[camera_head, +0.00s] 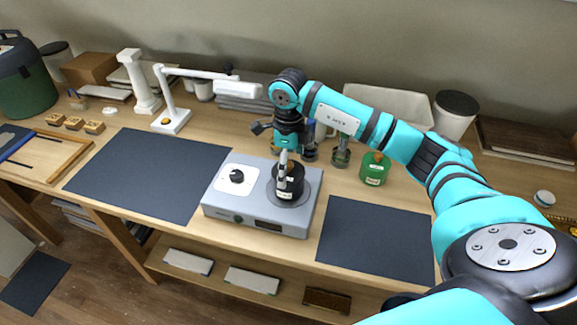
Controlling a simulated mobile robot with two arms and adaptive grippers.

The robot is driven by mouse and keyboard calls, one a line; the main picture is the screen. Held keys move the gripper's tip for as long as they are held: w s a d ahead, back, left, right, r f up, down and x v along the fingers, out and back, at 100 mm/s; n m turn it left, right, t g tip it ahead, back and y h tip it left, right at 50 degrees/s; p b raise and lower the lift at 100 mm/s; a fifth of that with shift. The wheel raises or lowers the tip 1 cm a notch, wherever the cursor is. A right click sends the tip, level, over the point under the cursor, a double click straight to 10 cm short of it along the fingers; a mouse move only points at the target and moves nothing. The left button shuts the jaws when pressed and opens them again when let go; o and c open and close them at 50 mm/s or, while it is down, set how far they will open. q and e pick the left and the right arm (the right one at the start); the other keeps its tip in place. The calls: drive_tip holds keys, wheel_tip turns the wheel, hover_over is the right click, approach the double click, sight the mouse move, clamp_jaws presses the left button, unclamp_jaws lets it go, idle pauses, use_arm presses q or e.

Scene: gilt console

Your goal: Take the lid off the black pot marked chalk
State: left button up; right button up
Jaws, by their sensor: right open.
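A small black pot (298,191) with a pale label on its front stands on the round plate of a grey device with a dial. The label is too small to read. My right gripper (284,170) comes down from above and is open at the top of the pot. Its fingers cover part of the lid, so I cannot tell whether they touch it. My left gripper is out of view.
The grey device (222,207) sits between two dark mats (145,172) (372,240). A green pot (375,170) and a glass jar (341,155) stand to the right, near my right arm. A white lamp (171,118) stands at the back left. Both mats are bare.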

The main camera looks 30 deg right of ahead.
drive_tip(key=shift+f, duration=0.1)
drive_tip(key=shift+c, duration=0.4)
drive_tip(key=shift+a, duration=0.1)
drive_tip(key=c, duration=1.6)
drive_tip(key=shift+s+f, duration=0.1)
clamp_jaws()
